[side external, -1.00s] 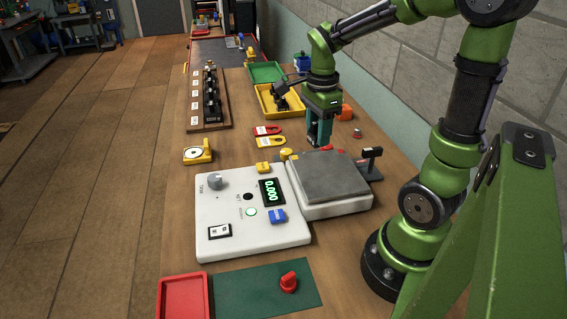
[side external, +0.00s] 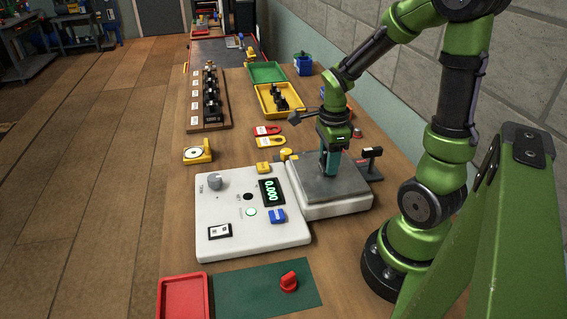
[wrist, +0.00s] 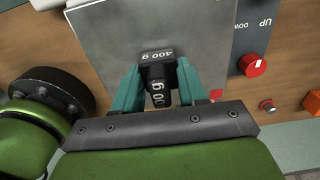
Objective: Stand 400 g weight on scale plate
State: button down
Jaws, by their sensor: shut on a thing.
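The black 400 g weight (wrist: 158,72) shows between the teal fingers in the wrist view, with white "400 g" lettering. My gripper (wrist: 157,84) is shut on it. In the side view my gripper (side external: 330,172) is over the grey scale plate (side external: 352,190), fingers pointing down. The weight is mostly hidden by the fingers there. The plate fills the background beyond the weight in the wrist view (wrist: 205,35). I cannot tell from the views how small the gap between weight and plate is.
The white scale console (side external: 250,230) lies left of the plate. A yellow tray (side external: 262,101) with dark weights and a wooden rack (side external: 222,110) stand farther back. A small black post (side external: 371,155) is right of the plate. A red knob (side external: 289,281) sits on the green mat in front.

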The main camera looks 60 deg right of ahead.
jog(key=c, duration=0.6)
grip_release()
jog(key=shift+f, duration=0.1)
notch_tip(320, 180, up, 12)
jog(key=shift+f, duration=0.2)
jog(key=shift+a+r, duration=0.1)
jog(key=shift+r, duration=0.2)
jog(key=a+r+n+t, duration=0.1)
jog(key=a+n+t, duration=0.1)
jog(key=a+n, duration=0.3)
jog(key=a+r+n+t+y, duration=0.1)
jog(key=a+n, duration=0.4)
jog(key=n, duration=0.5)
jog(key=a+r+n+t+y, duration=0.1)
jog(key=a+n+t, duration=0.3)
jog(key=n, duration=0.4)
jog(key=shift+s+a+r, duration=0.1)
jog(key=shift+a+r, duration=0.1)
jog(key=shift+a, duration=0.25)
jog(key=shift+s+a+r, duration=0.1)
jog(key=shift+a+r, duration=0.1)
jog(key=shift+a, duration=0.25)
